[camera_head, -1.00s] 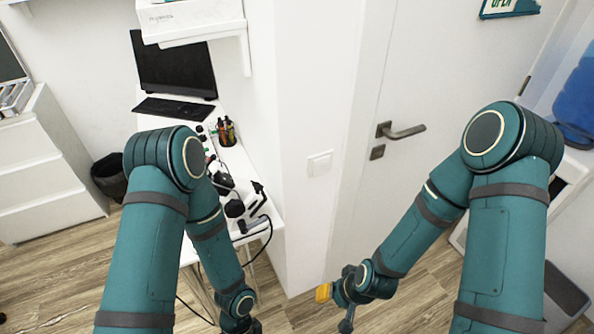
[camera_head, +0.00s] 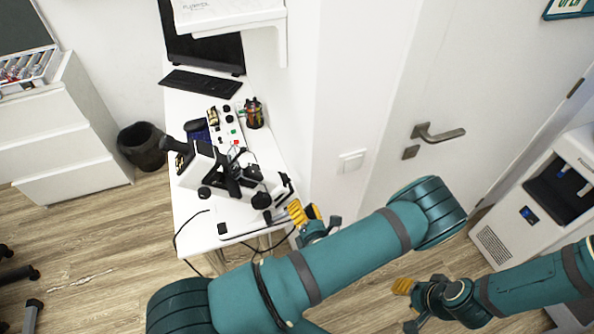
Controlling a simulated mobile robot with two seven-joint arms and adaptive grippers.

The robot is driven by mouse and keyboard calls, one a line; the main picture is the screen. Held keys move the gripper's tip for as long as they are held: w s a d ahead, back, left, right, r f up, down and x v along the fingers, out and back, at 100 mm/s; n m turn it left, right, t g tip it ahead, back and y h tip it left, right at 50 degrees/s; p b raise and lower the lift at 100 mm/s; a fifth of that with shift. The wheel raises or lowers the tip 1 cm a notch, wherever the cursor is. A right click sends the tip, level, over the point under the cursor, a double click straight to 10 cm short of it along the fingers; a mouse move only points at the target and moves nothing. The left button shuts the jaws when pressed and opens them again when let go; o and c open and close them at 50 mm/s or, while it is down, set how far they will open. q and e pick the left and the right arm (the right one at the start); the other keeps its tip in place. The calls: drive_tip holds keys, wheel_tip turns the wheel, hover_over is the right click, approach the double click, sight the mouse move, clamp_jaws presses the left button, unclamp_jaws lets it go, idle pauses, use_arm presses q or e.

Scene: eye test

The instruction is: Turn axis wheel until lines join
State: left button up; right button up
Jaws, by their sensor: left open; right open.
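A black and white optical instrument (camera_head: 202,166) stands on the white desk (camera_head: 190,217). Round black knobs show on its right and front sides. I cannot tell which one is the axis wheel, and no lines can be seen from here. My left gripper (camera_head: 304,213), with yellow fingertips, is open near the desk's right edge, to the right of the instrument and apart from it. My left arm hides part of its wrist. My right gripper (camera_head: 404,288) is open and empty over the floor at lower right, far from the desk.
A keyboard (camera_head: 202,83), a monitor (camera_head: 200,48) and a pen cup (camera_head: 253,114) are at the desk's back. A white control panel (camera_head: 226,127) lies behind the instrument. A cable hangs off the desk's front. A bin (camera_head: 142,147) stands left; a door (camera_head: 440,90) is right.

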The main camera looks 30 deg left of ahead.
sight(290, 181)
use_arm(q)
drive_tip(key=x, duration=1.3)
drive_tip(key=shift+s+a+p, duration=0.1)
drive_tip(key=shift+a+p, duration=0.05)
drive_tip(key=shift+p, duration=0.25)
drive_tip(key=shift+o, duration=0.3)
clamp_jaws()
